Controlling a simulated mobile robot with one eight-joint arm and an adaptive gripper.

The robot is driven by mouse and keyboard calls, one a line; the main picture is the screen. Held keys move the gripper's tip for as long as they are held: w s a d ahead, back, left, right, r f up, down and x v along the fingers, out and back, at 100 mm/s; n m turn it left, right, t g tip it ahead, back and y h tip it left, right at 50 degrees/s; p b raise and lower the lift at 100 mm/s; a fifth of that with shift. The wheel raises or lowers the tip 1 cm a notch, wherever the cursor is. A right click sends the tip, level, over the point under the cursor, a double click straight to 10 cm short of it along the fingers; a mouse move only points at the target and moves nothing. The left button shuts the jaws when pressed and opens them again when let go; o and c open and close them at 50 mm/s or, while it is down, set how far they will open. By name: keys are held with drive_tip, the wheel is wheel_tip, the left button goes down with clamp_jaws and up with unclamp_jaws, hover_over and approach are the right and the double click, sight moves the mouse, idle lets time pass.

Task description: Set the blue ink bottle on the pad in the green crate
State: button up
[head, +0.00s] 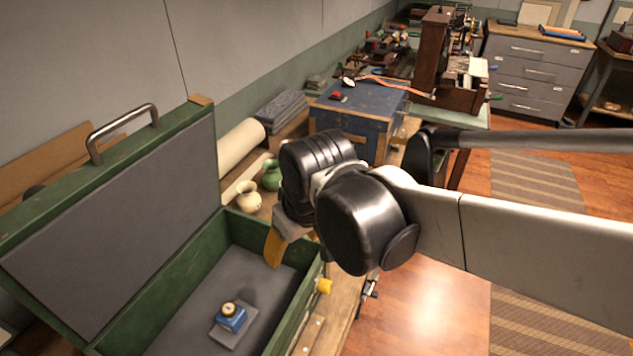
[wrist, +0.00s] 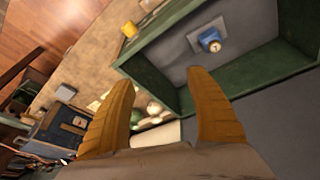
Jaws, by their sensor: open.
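The blue ink bottle (head: 231,317) with its round cream-topped cap stands upright on the grey pad (head: 241,330) inside the open green crate (head: 308,300). The bottle also shows in the wrist view (wrist: 211,42), on the pad (wrist: 194,37) in the crate (wrist: 150,75). My gripper (head: 272,262) is at the crate's right back part, up and away from the bottle. In the wrist view its two orange fingers (wrist: 165,80) are spread wide with nothing between them. The far finger is partly hidden in the head view.
The crate's raised lid (head: 120,220) stands at the left. A cream vase (head: 248,197) and a green vase (head: 271,175) stand behind the crate, near my gripper. A blue chest (head: 350,125) is farther back. A yellow object (head: 325,286) is at the crate's right side.

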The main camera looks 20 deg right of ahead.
drive_tip(key=s+d+r+m+t+h, duration=0.1)
drive_tip(key=s+d+m+t, duration=0.2)
drive_tip(key=d, duration=0.7)
drive_tip(key=shift+s+d+r+m+t, duration=0.35)
drive_tip(key=shift+s+m, duration=0.45)
drive_tip(key=shift+s, duration=0.3)
drive_tip(key=shift+c, duration=0.2)
